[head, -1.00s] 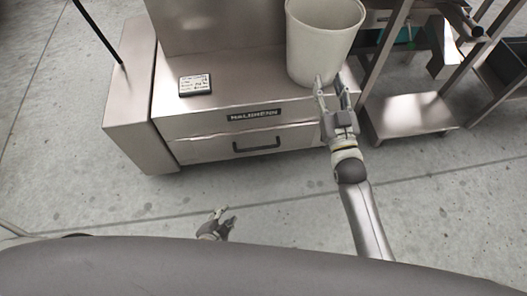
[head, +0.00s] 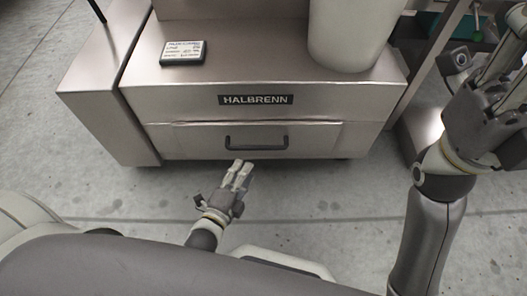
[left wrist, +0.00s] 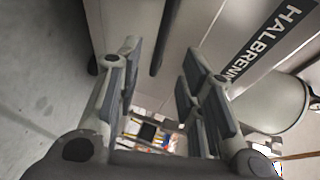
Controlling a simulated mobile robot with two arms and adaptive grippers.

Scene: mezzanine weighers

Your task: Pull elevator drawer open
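The drawer (head: 190,143) is the lower metal front under the HALBRENN plate (head: 255,99); it looks shut. Its dark bar handle (head: 257,143) runs level across the middle. My left gripper (head: 242,166) is just below and in front of the handle, fingers pointing up at it. In the left wrist view my left gripper (left wrist: 158,70) has its fingers spread with nothing held. The handle (left wrist: 167,38) shows as a dark bar beyond and between the fingertips, apparently untouched. My right gripper (head: 490,70) is at the right edge, apparently open and empty, away from the drawer.
A white bin (head: 352,35) stands on the cabinet top at right. A small labelled box (head: 184,52) lies at left on top. A metal side cabinet (head: 100,90) adjoins on the left. The concrete floor (head: 140,205) in front is clear.

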